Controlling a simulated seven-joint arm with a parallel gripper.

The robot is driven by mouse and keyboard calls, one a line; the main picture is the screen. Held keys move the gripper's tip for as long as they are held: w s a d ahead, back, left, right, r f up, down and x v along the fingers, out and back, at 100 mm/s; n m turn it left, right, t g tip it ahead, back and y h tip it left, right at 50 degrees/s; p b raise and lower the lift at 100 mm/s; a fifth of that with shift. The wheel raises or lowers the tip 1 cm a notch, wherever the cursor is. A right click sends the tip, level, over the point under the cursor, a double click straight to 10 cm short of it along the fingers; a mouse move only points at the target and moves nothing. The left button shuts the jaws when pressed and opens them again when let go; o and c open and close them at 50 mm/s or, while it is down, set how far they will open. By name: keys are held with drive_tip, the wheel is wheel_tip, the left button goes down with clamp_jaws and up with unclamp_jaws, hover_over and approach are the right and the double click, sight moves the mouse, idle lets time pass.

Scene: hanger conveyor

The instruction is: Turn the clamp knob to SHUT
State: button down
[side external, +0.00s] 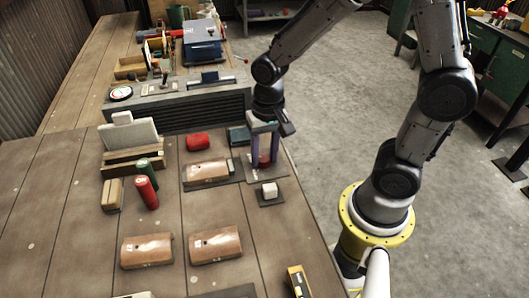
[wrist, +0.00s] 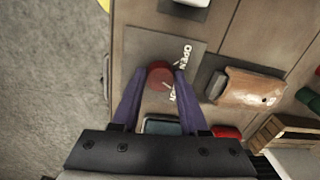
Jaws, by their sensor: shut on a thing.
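The red round clamp knob (wrist: 160,75) sits on a grey plate (wrist: 140,48) with white lettering. OPEN reads clearly at the plate's right side; a second word below it is partly hidden by my finger. My gripper (wrist: 163,76) has its two purple fingers on either side of the knob and is shut on it. In the side external view my gripper (side external: 264,152) points down over the red knob (side external: 264,161), near the table's right edge. A short pale mark shows at the knob's lower right in the wrist view; I cannot tell its exact direction.
A brown block on a dark plate (side external: 205,173) lies left of the knob. A red block (side external: 198,142) and a teal block (side external: 238,135) lie behind. Two more brown blocks (side external: 147,250) (side external: 215,245) lie at the front.

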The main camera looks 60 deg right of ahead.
sight(267, 158)
drive_tip(key=shift+w+r+m, duration=0.1)
drive_tip(key=shift+m, duration=1.6)
drive_tip(key=shift+c, duration=2.1)
unclamp_jaws()
wheel_tip(267, 158, up, 14)
drive_tip(key=shift+s+d, duration=0.15)
drive_tip(key=shift+s, duration=0.2)
